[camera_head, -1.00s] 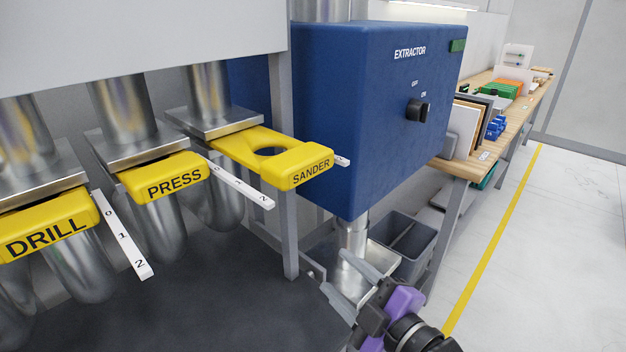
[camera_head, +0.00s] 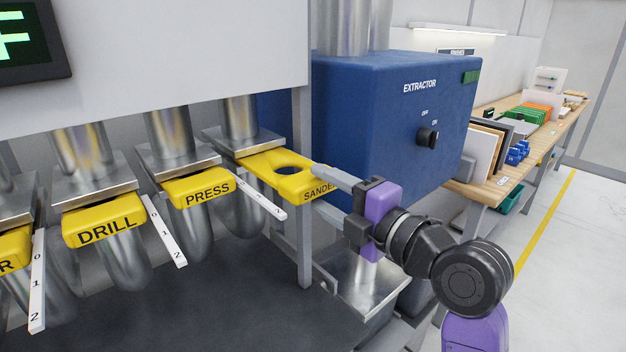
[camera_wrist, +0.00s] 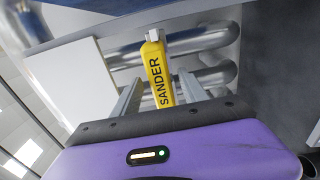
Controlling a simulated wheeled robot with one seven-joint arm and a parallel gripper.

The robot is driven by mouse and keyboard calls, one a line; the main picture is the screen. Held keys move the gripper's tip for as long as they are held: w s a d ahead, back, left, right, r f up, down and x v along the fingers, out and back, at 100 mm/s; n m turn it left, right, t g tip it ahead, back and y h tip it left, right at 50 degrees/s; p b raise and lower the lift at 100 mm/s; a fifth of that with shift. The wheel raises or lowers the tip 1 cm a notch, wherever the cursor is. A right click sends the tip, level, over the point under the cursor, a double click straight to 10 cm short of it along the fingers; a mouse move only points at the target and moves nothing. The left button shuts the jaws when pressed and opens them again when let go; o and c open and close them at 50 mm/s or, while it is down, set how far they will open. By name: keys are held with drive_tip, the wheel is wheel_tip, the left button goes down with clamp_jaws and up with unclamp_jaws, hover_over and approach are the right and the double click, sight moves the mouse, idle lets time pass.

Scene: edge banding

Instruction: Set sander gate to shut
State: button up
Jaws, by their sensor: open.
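The yellow sander gate (camera_head: 268,165) sticks well out of its metal duct flange, with its round hole in the open. Its front handle bears the label SANDER, partly hidden by my fingers in the head view. My gripper (camera_head: 317,187) is open at that handle, one finger above and one below it in the picture. In the wrist view the labelled handle (camera_wrist: 157,72) points in between my two open fingers. I cannot tell whether either finger touches it. The sander's own white scale is hidden in the head view.
The yellow press gate (camera_head: 197,187) and drill gate (camera_head: 103,219) sit farther in, each with a white scale beside it. The blue extractor box (camera_head: 385,110) with a black knob stands behind my gripper. A grey post (camera_head: 304,230) stands below the sander gate.

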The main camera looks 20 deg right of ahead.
drive_tip(key=shift+p+x, duration=0.3)
drive_tip(key=shift+x, duration=1.35)
drive_tip(key=c, duration=1.1)
clamp_jaws()
drive_tip(key=shift+f, duration=0.15)
